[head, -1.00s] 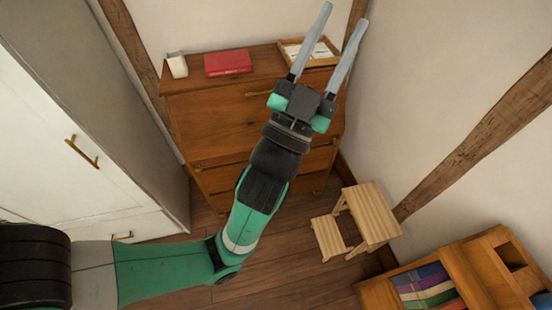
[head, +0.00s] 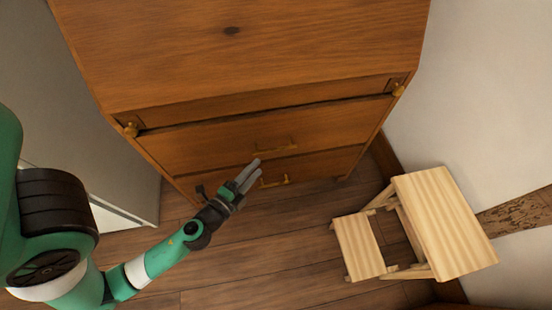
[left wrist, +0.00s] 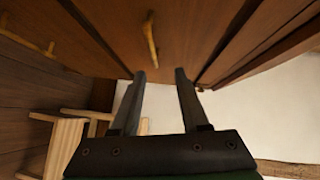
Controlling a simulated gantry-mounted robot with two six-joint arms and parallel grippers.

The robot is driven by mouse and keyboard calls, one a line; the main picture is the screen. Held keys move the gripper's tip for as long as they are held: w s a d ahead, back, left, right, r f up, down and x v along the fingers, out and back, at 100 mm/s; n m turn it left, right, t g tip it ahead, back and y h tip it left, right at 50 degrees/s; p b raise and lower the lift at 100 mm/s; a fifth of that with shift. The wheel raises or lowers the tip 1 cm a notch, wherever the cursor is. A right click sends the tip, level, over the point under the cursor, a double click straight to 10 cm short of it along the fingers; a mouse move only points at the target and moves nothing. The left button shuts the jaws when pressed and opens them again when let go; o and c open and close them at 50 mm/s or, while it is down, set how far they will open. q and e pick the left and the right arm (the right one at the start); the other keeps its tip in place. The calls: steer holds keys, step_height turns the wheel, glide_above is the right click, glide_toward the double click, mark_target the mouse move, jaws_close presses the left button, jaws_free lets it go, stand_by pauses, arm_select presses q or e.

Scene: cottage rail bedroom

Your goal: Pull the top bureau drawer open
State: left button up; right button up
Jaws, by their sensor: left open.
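The bureau (head: 240,60) is brown wood with a broad plain front above its drawers. The top drawer (head: 200,140) looks closed and has a brass handle (head: 275,147). My left gripper (head: 257,168) is open and empty in front of the drawers, its fingers appearing just below and left of that handle. In the left wrist view the handle (left wrist: 151,40) stands upright beyond the fingertips (left wrist: 160,74), its near end in line with the gap, closer to the left finger. I cannot tell how far off it is. My right gripper is not in view.
A lower drawer has its own brass handle (head: 274,182). A wooden step stool (head: 440,220) stands at the right. A pale cabinet (head: 100,100) stands at the left. Floor (head: 260,250) between is clear.

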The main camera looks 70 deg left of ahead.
mark_target(275, 149)
arm_select(q)
steer(key=x, duration=0.4)
steer(key=f+p+x, duration=0.1)
steer(key=x, duration=0.3)
steer(key=p+x, duration=0.1)
steer(key=x, duration=0.3)
steer(key=shift+s+f, duration=0.2)
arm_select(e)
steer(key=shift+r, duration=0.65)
arm_select(q)
steer(key=shift+c, duration=0.2)
jaws_close()
